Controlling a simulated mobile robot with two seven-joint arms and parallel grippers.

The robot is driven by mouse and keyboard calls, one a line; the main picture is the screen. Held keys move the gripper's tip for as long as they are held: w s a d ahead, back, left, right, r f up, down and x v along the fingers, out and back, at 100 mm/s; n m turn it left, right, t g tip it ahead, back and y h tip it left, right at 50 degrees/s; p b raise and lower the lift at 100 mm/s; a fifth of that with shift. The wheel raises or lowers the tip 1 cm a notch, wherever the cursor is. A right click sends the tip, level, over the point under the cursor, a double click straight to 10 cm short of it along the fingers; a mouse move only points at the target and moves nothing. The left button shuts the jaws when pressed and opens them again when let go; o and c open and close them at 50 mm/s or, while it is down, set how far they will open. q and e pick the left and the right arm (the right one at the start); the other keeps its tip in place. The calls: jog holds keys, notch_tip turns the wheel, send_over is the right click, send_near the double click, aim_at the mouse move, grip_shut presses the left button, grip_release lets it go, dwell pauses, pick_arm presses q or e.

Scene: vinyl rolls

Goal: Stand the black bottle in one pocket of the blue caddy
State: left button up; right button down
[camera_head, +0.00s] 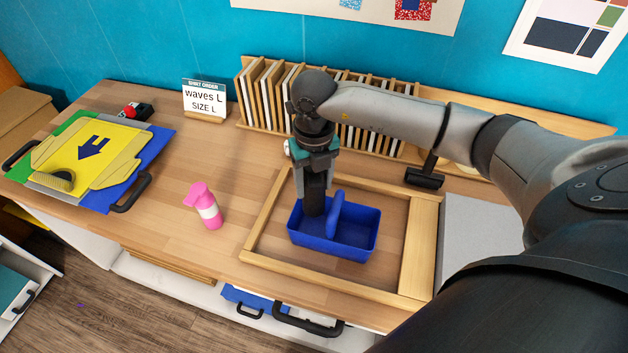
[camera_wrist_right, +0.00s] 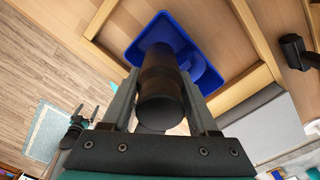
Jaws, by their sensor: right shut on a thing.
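The black bottle (camera_head: 315,193) is upright in my right gripper (camera_head: 315,180), which is shut on it. Its lower end is inside the left pocket of the blue caddy (camera_head: 345,252), left of the caddy's raised middle handle. The caddy's rim hides the bottle's base, so I cannot tell if it touches the floor. In the right wrist view the bottle (camera_wrist_right: 160,85) sits between the two fingers, with the caddy (camera_wrist_right: 150,30) beyond it. My left gripper (camera_wrist_right: 87,111) shows small in the right wrist view, its fingers apart and empty, away from the caddy.
The caddy stands inside a wooden frame (camera_head: 262,215) on the table. A pink bottle (camera_head: 207,207) stands to the left. A wooden rack (camera_head: 262,95) of boards, a sign (camera_head: 205,100) and a black-handled tool (camera_head: 425,178) are behind. The table between sign and pink bottle is clear.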

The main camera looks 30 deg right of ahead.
aim_at(314, 203)
dwell(0.3)
jog(key=shift+f+b, duration=0.6)
jog(key=shift+f, duration=0.05)
jog(key=shift+f+b, duration=1.1)
jog(key=shift+f, duration=0.35)
jog(key=shift+f+b, duration=1.15)
jog(key=shift+f, duration=0.25)
jog(key=shift+f+b, duration=1.1)
jog(key=shift+f, duration=0.3)
jog(key=shift+f, duration=0.1)
